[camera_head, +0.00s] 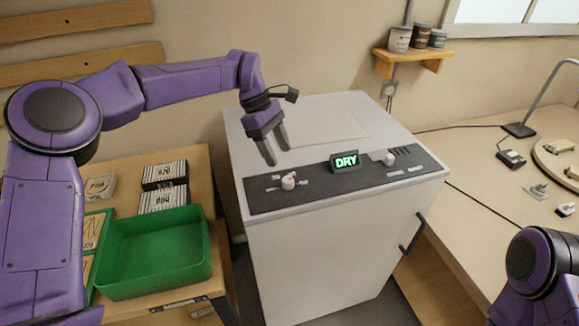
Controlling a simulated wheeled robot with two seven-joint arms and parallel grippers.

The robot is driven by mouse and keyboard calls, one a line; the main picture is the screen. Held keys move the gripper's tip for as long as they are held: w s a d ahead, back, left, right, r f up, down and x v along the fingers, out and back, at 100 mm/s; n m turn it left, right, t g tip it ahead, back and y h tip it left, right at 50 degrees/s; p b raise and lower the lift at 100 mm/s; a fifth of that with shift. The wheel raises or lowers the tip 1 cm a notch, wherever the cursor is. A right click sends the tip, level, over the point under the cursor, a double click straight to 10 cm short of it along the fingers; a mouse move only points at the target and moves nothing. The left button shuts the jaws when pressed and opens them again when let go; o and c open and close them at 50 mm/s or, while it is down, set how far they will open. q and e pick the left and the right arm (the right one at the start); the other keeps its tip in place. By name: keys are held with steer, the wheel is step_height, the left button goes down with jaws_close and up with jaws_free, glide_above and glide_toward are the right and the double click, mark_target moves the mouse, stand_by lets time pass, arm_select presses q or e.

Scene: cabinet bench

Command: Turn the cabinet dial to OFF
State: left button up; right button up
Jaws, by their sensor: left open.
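A white cabinet (320,245) stands in the middle, with a dark control panel (320,189) along the front of its top. A light dial (289,181) sits on the left part of the panel, with small marks around it that are too small to read. A display (345,162) beside it reads DRY in green. A second knob (389,158) is at the panel's right. My left gripper (276,154) is open and empty above the cabinet top, behind and a little left of the dial, fingers pointing down, apart from it. My right gripper is out of view.
A green bin (205,262) and several boxes (164,174) stand on the wooden table at the left. The cabinet door has a dark handle (412,234). A workbench (480,160) at the right holds a lamp (520,130) and small parts.

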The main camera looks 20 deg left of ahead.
mark_target(288, 177)
arm_select(q)
steer(key=f, duration=0.1)
steer(key=s+d+f+p, duration=0.1)
steer(key=s+d+f, duration=0.1)
steer(key=f, duration=0.1)
steer(key=shift+s+d, duration=0.15)
steer(key=shift+s, duration=0.1)
steer(key=f, duration=0.1)
steer(key=w+f, duration=0.1)
steer(key=f, duration=0.1)
steer(key=shift+w+d+p, duration=0.25)
steer(key=shift+d+p, duration=0.05)
steer(key=shift+p, duration=0.05)
steer(key=shift+s+r, duration=0.15)
steer(key=shift+s, duration=0.15)
steer(key=shift+s+r, duration=0.1)
steer(key=shift+s, duration=0.05)
steer(key=c, duration=0.9)
steer(key=shift+c, duration=0.7)
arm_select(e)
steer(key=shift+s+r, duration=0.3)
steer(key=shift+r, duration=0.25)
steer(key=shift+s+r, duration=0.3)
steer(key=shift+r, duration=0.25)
